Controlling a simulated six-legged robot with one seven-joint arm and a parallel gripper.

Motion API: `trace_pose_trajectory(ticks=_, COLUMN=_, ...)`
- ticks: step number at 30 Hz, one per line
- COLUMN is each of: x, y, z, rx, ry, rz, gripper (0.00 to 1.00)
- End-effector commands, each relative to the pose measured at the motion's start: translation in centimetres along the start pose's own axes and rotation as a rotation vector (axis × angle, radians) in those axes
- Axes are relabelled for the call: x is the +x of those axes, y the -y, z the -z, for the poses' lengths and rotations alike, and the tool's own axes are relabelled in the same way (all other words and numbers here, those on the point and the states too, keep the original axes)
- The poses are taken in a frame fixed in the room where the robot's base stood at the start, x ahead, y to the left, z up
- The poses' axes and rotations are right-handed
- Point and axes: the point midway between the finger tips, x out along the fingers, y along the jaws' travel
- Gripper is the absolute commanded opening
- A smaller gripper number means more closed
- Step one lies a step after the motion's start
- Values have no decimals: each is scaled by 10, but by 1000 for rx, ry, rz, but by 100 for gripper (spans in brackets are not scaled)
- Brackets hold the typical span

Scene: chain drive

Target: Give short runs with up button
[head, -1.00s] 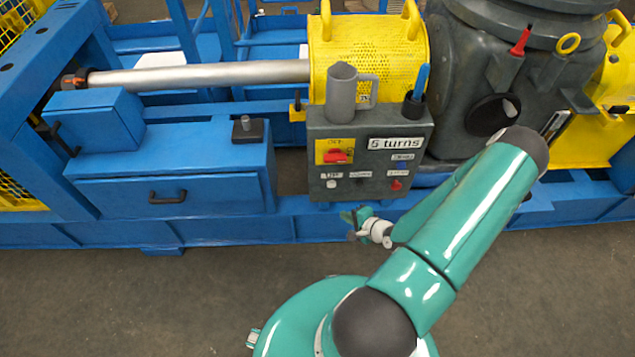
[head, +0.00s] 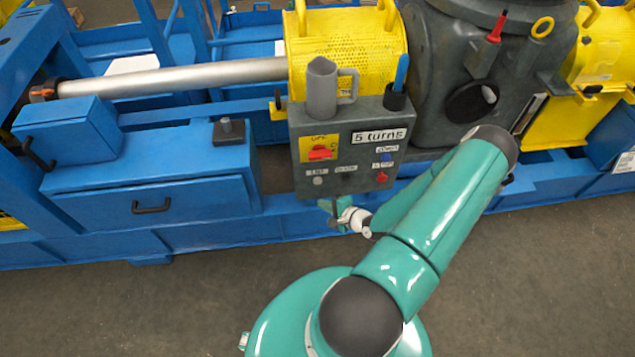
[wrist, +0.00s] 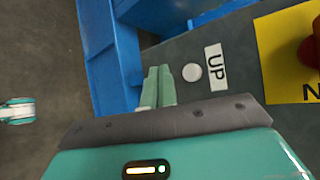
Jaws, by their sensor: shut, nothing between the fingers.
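The grey control box (head: 345,135) stands on the blue machine frame, with a "5 turns" label on its upper right. The white up button (head: 318,181) is at the lower left of its face. In the wrist view the white button (wrist: 192,72) sits beside an "UP" label (wrist: 216,67). My gripper (head: 333,208) is low in front of the box, below the button row. In the wrist view its pale green fingers (wrist: 159,72) are shut together and empty, a little left of the button. The fingertips look apart from the button, but their depth gap is hard to judge.
A yellow plate with a red switch (head: 320,153) is above the white button. A blue button (head: 387,157) and a red button (head: 382,177) are to the right. A grey mug (head: 322,90) and a dark cup (head: 395,98) stand on the box. A blue drawer (head: 155,200) is left.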

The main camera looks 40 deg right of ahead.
Motion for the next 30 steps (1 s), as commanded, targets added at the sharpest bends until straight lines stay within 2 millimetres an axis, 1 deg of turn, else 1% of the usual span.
trace_pose_trajectory(ticks=6, x=23, y=16, z=14, rx=-1, ry=1, rz=2, gripper=0)
trace_pose_trajectory(ticks=12, x=36, y=25, z=24, rx=-1, ry=1, rz=-1, gripper=0)
trace_pose_trajectory(ticks=18, x=40, y=28, z=26, rx=0, ry=1, rz=0, gripper=0)
trace_pose_trajectory(ticks=30, x=40, y=28, z=26, rx=0, ry=1, rz=0, gripper=0)
